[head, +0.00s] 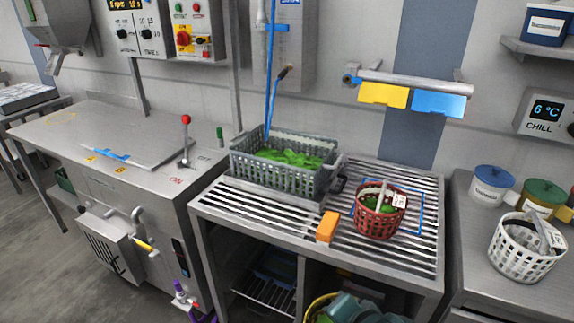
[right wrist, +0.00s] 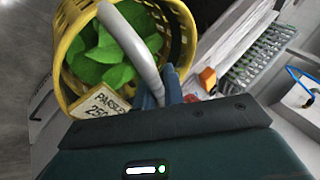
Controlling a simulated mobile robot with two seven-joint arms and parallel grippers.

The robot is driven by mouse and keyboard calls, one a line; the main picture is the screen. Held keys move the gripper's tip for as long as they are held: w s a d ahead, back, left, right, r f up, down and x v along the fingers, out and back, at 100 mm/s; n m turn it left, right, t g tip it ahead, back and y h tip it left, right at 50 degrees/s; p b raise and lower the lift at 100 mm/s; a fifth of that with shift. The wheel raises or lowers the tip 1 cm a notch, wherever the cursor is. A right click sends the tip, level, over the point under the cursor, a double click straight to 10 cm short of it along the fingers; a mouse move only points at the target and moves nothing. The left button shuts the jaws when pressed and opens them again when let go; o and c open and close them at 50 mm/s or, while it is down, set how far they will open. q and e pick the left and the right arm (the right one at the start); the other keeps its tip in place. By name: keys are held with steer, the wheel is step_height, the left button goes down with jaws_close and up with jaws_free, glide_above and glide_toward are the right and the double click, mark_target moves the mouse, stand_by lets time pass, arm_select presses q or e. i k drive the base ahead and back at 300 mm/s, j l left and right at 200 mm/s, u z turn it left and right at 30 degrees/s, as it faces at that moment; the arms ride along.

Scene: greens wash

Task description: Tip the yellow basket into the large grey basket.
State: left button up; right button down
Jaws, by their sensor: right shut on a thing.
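The large grey basket (head: 330,181) stands on the slatted rack in the head view, with green leaves inside. The yellow basket (head: 311,303) shows only partly at the bottom edge of the head view. In the right wrist view the yellow basket (right wrist: 75,82) holds large green leaves and carries a white parsley label and a grey handle (right wrist: 130,45). My right gripper (right wrist: 162,88) is shut on the yellow basket at its handle; the exact contact is partly hidden. In the head view my right gripper (head: 352,308) covers part of this basket. My left gripper is not in view.
A red basket (head: 380,225) with greens and an orange block (head: 328,227) sit on the slatted rack (head: 420,255), right and front of the grey basket. A white basket (head: 522,262) and lidded tubs stand on the right counter. A blue hose hangs behind the grey basket.

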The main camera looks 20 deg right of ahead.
mark_target(300, 175)
steer(key=i+j+z, duration=0.15)
steer(key=j, duration=0.25)
steer(key=i+j+z, duration=0.1)
steer(key=i+j, duration=0.15)
steer(key=j, duration=0.15)
steer(key=i+j+z, duration=0.15)
steer(key=j, duration=0.25)
steer(key=i+j+z, duration=0.1)
steer(key=j, duration=0.35)
steer(key=i+j+z, duration=0.15)
steer(key=j, duration=0.3)
steer(key=i+j+z, duration=0.1)
steer(key=j, duration=0.4)
steer(key=i+j+z, duration=0.15)
steer(key=j, duration=0.3)
